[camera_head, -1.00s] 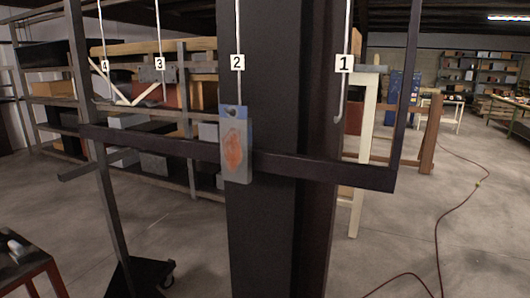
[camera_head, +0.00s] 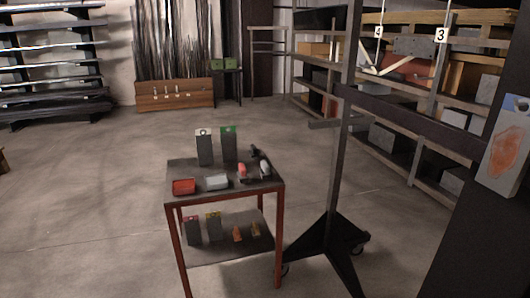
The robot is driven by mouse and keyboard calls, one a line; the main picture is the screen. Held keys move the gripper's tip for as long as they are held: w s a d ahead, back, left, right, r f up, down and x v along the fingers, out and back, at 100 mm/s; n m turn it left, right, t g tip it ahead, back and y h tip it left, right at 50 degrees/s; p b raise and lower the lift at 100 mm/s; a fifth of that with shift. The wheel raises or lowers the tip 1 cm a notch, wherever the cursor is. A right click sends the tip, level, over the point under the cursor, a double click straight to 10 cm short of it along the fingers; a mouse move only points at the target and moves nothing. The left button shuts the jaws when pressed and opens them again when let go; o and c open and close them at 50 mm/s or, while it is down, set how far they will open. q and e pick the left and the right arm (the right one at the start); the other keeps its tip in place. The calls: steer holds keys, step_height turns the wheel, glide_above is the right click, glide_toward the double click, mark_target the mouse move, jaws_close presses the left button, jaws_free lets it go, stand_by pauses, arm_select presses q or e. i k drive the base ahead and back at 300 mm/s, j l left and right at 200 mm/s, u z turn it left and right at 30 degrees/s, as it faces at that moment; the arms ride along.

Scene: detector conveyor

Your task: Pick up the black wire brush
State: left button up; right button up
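A small metal cart (camera_head: 225,197) with red legs stands near the middle of the view. On its top, at the back right corner, is a small dark object (camera_head: 257,152) that may be the black wire brush; it is too small to be sure. Beside it lie a dark-and-white item (camera_head: 265,169) and a red-and-white item (camera_head: 242,172). Neither of my grippers is in view.
The cart top also holds a red container (camera_head: 183,187), a pale container (camera_head: 216,182) and two upright grey plates (camera_head: 204,148). Floor at left is clear.

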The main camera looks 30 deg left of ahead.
mark_target(253, 151)
steer(key=i+j, duration=0.25)
steer(key=j, duration=0.15)
steer(key=i+j, duration=0.25)
steer(key=j, duration=0.2)
steer(key=i+j, duration=0.25)
steer(key=j, duration=0.15)
steer(key=i+j, duration=0.25)
steer(key=j, duration=0.15)
steer(key=z, duration=0.05)
